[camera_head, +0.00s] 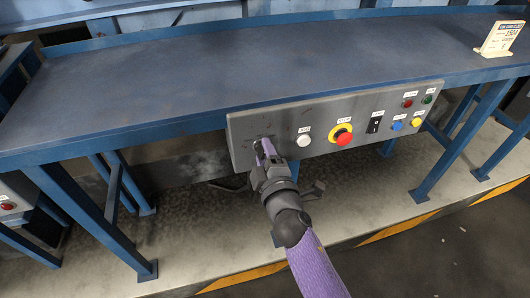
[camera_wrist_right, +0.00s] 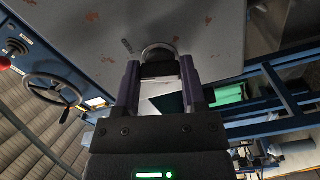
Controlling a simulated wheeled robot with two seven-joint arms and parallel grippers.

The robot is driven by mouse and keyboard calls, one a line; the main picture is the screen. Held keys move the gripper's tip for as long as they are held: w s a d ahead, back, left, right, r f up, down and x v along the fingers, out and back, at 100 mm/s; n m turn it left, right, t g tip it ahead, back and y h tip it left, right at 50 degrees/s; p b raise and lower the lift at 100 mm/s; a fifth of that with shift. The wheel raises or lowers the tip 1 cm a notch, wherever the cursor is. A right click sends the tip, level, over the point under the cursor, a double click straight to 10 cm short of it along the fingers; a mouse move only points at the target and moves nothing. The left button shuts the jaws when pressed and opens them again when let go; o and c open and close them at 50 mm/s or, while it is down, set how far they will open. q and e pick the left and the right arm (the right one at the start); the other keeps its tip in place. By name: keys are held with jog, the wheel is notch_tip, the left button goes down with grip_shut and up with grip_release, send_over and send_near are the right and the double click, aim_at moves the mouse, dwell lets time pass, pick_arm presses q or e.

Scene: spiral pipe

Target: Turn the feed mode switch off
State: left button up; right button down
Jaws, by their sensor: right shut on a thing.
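A grey control panel (camera_head: 372,122) is fixed along the front edge of the blue table. My right gripper (camera_head: 262,150) is at the panel's left end and covers what is there. In the right wrist view my right gripper (camera_wrist_right: 158,72) has its two dark fingers on either side of a round knob (camera_wrist_right: 157,50) on the panel face (camera_wrist_right: 205,30). It is shut on this knob. A small dark pointer or mark shows on the panel just left of the knob. The knob's label is not readable. My left gripper is not in view.
The blue tabletop (camera_head: 230,70) above is mostly bare. A sign (camera_head: 498,40) stands at its right.

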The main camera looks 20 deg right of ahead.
jog(key=shift+n, duration=0.9)
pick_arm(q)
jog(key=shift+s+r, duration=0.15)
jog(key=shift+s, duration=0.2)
pick_arm(e)
jog(key=shift+n, duration=0.4)
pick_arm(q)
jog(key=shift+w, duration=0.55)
pick_arm(e)
jog(key=shift+n, duration=0.3)
jog(key=shift+c, duration=0.8)
grip_release()
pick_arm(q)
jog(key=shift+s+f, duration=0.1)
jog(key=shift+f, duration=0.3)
pick_arm(e)
jog(key=s, duration=1)
jog(key=shift+a, duration=0.2)
